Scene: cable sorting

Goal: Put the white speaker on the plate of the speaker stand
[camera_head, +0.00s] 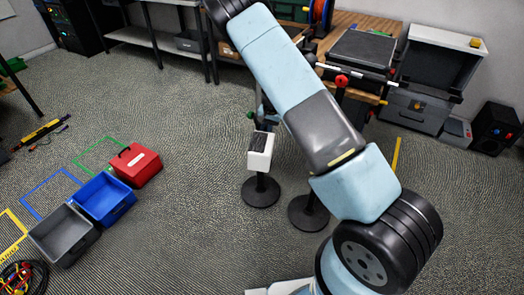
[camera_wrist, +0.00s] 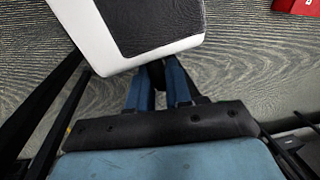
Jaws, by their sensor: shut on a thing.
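The white speaker (camera_head: 260,152) with a dark front sits upright above a black round-based stand (camera_head: 261,191) in the head view. Its underside meets the top of the pole in the picture; the plate is hidden, so I cannot tell whether they touch. In the wrist view the speaker (camera_wrist: 82,32) fills the upper left, close to the camera and tilted in the picture. My gripper (camera_wrist: 163,76) has its blue fingers shut on the speaker, with their tips partly hidden by it. In the head view the gripper is mostly hidden behind the speaker and my arm.
A second black stand base (camera_head: 308,213) stands just to the right, partly behind my arm. A red case (camera_head: 134,165), a blue bin (camera_head: 104,202) and a grey bin (camera_head: 64,235) are on the floor at left. A wooden workbench (camera_head: 346,24) stands behind.

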